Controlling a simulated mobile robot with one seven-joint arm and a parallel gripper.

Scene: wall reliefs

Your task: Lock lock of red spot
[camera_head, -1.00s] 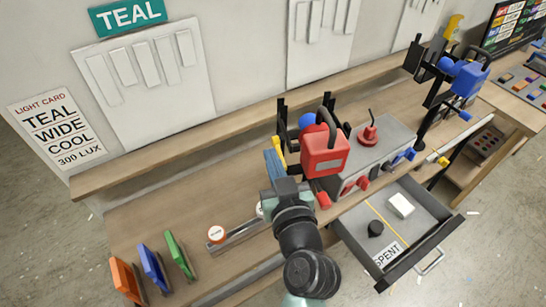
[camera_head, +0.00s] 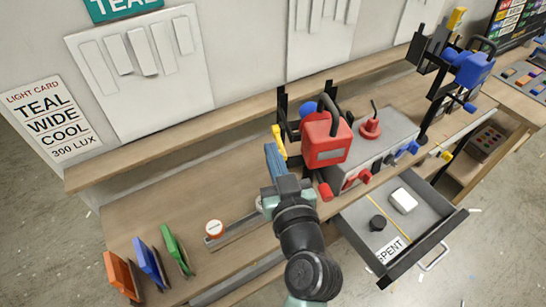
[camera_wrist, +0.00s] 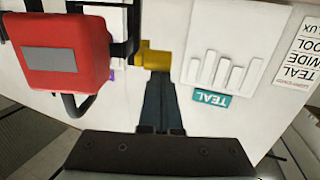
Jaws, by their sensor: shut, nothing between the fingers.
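The red spot (camera_head: 327,140) is a box-shaped red lamp with a black handle, mounted on a black bracket above the bench. In the wrist view the red spot (camera_wrist: 60,55) is large at the left, handle downward. A yellow piece (camera_head: 278,140) stands at the left of its bracket; it also shows in the wrist view (camera_wrist: 155,58), just beyond my fingertips. A red knob (camera_head: 326,191) sits below the lamp. I cannot tell which part is the lock. My gripper (camera_head: 270,150) is shut and empty, its fingers close to the yellow piece; contact cannot be told.
A grey box (camera_head: 392,135) with red and blue levers stands right of my gripper. An open drawer (camera_head: 360,225) juts out below. A blue spot (camera_head: 470,68) stands at the back right.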

